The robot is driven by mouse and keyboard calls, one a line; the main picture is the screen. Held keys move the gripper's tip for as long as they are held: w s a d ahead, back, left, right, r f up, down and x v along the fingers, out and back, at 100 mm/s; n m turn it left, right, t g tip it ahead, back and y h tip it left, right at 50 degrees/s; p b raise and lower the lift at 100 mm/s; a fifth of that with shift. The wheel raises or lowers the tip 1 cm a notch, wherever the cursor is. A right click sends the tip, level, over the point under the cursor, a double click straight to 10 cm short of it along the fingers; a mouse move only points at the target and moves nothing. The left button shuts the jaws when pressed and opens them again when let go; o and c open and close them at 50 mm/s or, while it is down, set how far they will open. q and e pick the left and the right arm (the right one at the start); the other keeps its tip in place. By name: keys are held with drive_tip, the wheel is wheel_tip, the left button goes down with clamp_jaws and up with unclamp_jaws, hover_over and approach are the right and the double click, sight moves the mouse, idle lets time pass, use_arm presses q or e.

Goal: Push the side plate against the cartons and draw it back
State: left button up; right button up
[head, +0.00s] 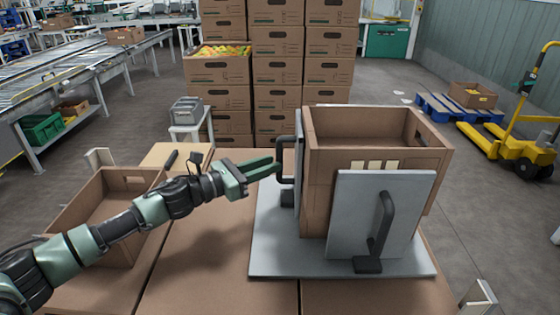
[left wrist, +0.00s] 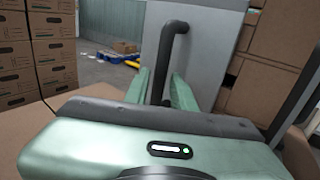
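The side plate (head: 298,125) is a grey upright panel at the left of the brown open carton (head: 330,165) on a grey base plate (head: 270,245). It shows nearly edge-on in the head view, with a black bar handle (head: 286,140) on its left face. In the left wrist view the side plate (left wrist: 212,45) and its handle (left wrist: 165,55) fill the middle. My left gripper (head: 276,165) is at the handle, its green fingers apart. In the left wrist view the handle's bar stands between the fingers (left wrist: 160,90); contact cannot be told. My right gripper is not in view.
A second grey plate (head: 345,210) with a black handle (head: 382,225) stands at the carton's front. An open box (head: 85,190) sits at left under my left arm. Stacked cartons (head: 277,75) stand behind the table. A yellow pallet truck (head: 525,140) is at right.

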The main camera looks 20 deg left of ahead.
sight(279, 178)
use_arm(q)
drive_tip(key=shift+x, duration=1.9)
clamp_jaws()
